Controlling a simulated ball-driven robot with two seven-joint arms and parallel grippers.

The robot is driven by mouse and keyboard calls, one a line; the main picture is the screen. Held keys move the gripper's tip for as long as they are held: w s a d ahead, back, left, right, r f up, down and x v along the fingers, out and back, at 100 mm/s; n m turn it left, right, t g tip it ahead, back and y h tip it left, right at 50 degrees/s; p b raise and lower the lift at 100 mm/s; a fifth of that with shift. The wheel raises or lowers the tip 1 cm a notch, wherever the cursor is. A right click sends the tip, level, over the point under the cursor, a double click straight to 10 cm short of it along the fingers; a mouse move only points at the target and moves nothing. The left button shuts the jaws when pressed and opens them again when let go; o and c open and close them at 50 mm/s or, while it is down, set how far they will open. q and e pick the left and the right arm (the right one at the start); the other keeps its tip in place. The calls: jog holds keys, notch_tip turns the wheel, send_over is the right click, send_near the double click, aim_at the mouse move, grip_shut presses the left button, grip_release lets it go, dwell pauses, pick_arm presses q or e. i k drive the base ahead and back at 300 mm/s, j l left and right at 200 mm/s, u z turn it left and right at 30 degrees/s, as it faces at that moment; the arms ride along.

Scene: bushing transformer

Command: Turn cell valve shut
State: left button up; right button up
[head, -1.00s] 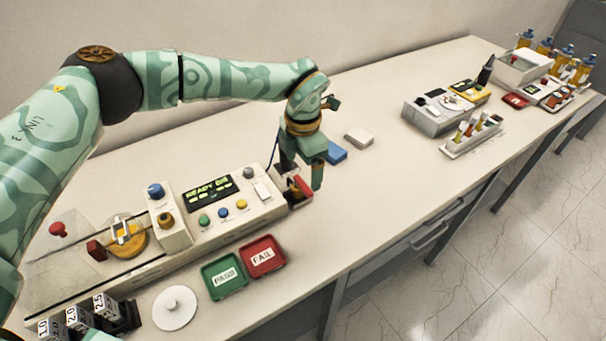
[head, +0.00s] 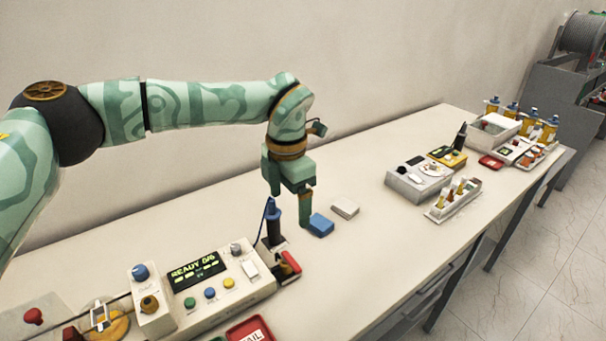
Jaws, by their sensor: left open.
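The tester box (head: 215,285) stands at the lower left with a lit display reading READY. It carries a blue knob (head: 140,272), a brass-coloured knob (head: 149,305) and several small buttons. A red knob (head: 33,316) and a yellow round part (head: 112,326) show at the bottom left edge. I cannot tell which of these is the cell valve. My left gripper (head: 290,203) is open and empty, pointing down above the bench, just above a dark upright handle (head: 275,228) with a blue cable. My right gripper is not in view.
A red part (head: 289,262) sits at the tester's right end. A blue block (head: 320,225) and a pale block (head: 345,209) lie right of the gripper. The red FAIL tray (head: 250,332) is cut off below. Grey instrument (head: 417,186) and vial rack (head: 452,205) stand farther right.

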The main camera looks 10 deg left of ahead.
aim_at(286, 256)
jog(key=k+l, duration=0.15)
jog(key=k, duration=0.35)
jog(key=k+l, duration=0.2)
jog(key=k, duration=0.25)
